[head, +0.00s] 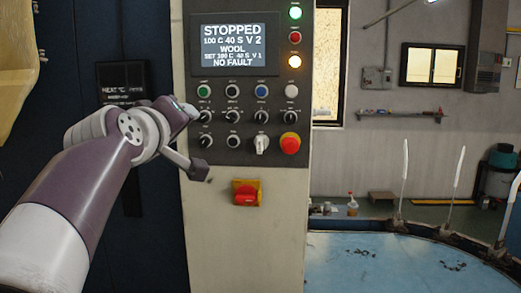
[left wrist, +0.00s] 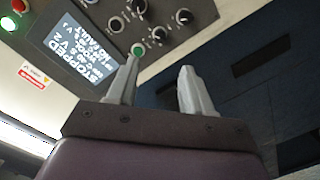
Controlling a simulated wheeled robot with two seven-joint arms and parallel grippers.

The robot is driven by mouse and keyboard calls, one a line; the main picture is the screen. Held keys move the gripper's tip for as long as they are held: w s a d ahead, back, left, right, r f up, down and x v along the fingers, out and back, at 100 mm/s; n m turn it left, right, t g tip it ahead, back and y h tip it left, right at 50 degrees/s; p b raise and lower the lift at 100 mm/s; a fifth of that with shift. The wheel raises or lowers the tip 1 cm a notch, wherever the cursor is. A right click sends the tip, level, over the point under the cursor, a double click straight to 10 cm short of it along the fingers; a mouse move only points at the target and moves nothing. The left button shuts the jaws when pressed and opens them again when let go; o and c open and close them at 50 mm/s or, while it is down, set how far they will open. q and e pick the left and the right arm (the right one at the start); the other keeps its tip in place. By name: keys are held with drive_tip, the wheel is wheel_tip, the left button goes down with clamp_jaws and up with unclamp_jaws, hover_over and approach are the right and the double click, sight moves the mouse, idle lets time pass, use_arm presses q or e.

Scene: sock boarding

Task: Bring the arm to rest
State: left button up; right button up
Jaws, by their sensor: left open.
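My left arm comes in from the left in the head view. Its gripper (head: 200,141) is open and empty in front of the left edge of the control panel (head: 216,240). The upper finger is beside the leftmost knob (head: 205,116). The lower finger is below the knob rows. In the left wrist view, the two fingers of this gripper (left wrist: 161,62) stand apart with nothing between them. One fingertip overlaps the green button (left wrist: 138,50); I cannot tell whether it touches. My right gripper is not in view.
The panel's screen (head: 234,45) reads STOPPED, WOOL, NO FAULT. A red emergency knob (head: 290,143) and a red and yellow switch (head: 246,192) are to the gripper's right. A blue round table (head: 370,265) with upright white rods is at lower right. Yellow cloth (head: 15,60) hangs upper left.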

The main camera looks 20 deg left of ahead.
use_arm(q)
wheel_tip(320, 180, down, 25)
drive_tip(key=w+d+m+g+h+p, duration=0.1)
drive_tip(key=d+m+g+h+p, duration=0.1)
drive_tip(key=m+g, duration=0.4)
drive_tip(key=s+d+f+m+g+h+p, duration=0.1)
drive_tip(key=s+d+f+m+g+p, duration=0.1)
drive_tip(key=s+d+f+g, duration=0.2)
drive_tip(key=s+d+f+m+g+p, duration=0.3)
drive_tip(key=s+d+f+g, duration=0.2)
drive_tip(key=s+f, duration=0.7)
wheel_tip(320, 180, down, 4)
drive_tip(key=d, duration=0.2)
drive_tip(key=shift+d+m+h, duration=0.3)
drive_tip(key=shift+d+h, duration=0.05)
drive_tip(key=shift+h, duration=0.05)
drive_tip(key=shift+w, duration=0.1)
